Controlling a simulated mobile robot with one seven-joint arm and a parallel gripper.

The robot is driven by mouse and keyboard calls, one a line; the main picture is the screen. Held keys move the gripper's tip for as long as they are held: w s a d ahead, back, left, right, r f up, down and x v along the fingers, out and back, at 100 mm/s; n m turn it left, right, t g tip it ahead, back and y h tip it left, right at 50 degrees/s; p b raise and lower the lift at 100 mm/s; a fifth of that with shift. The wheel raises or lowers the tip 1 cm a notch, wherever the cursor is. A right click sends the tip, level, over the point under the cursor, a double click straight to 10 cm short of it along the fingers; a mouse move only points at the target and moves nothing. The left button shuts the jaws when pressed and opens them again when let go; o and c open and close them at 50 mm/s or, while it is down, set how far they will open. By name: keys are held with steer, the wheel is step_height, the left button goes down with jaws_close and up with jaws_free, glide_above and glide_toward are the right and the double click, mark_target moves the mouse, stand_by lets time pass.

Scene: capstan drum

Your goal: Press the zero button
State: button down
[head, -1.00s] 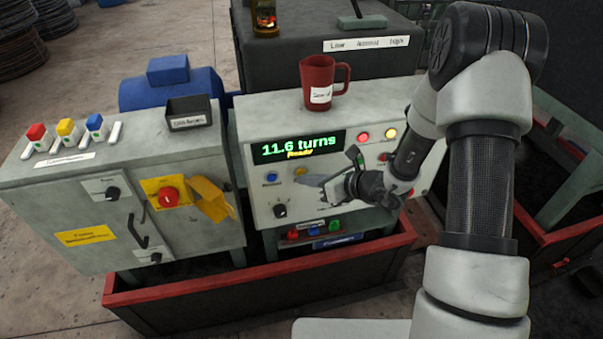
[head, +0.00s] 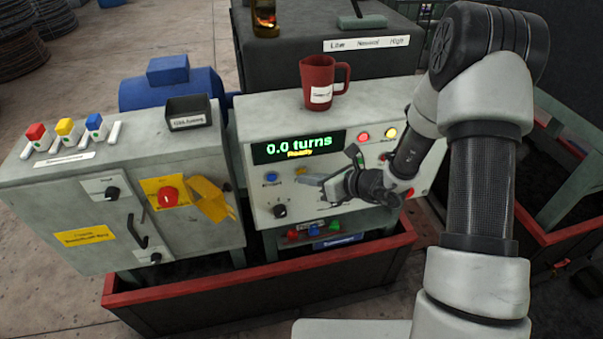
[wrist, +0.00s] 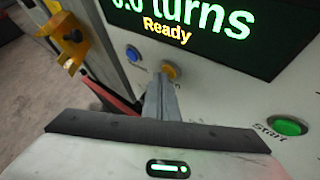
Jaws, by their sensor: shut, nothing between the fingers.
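The display (head: 298,147) on the grey console front reads "0.0 turns" with "Ready" below it; it also shows in the wrist view (wrist: 205,30). A yellow-orange button (head: 300,170) sits under the display, right of a blue button (head: 270,178). In the wrist view the yellow-orange button (wrist: 170,70) is right at the tips of my gripper (wrist: 162,80), which partly cover it. The blue button (wrist: 133,53) is clear to the left. My gripper (head: 304,181) is shut and empty. I cannot read the buttons' labels or tell whether the tips still touch.
A green Start button (wrist: 288,125) is right of my fingers. A dark selector knob (head: 280,211) sits below the blue button. A red mug (head: 322,84) stands on the console top. A yellow bracket (head: 212,198) juts from the left cabinet. A red-rimmed trough (head: 270,270) runs in front.

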steer(key=shift+s+d, duration=0.15)
steer(key=shift+s, duration=0.5)
steer(key=s, duration=0.1)
steer(key=s+d+b, duration=0.1)
steer(key=s, duration=0.2)
steer(key=shift+s+d, duration=0.25)
steer(key=shift+s, duration=0.15)
stand_by(0.5)
